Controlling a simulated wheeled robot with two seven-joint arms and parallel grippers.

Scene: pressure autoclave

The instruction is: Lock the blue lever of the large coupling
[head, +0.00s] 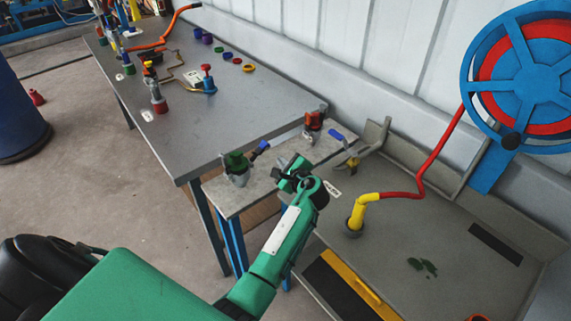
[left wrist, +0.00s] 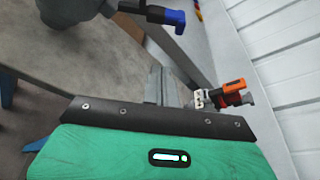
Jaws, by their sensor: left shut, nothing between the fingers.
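The coupling with a green body (head: 237,165) stands on the small grey side table. Its blue lever (head: 261,149) sticks out up and to the right. In the left wrist view a grey coupling part shows at the top left, cut off by the frame edge, with a blue lever end (left wrist: 175,19). My left gripper (head: 290,174) is shut and empty, over the side table to the right of the green coupling, apart from the lever in the picture. I cannot tell how far apart in depth. My right gripper is not in view.
A red-topped fitting (head: 313,122) stands behind my left gripper. Another blue lever (head: 337,136) sits by a grey bracket to the right. A yellow pipe elbow (head: 358,212) with a red hose rises from the grey platform. The long workbench (head: 180,135) holds several small fittings.

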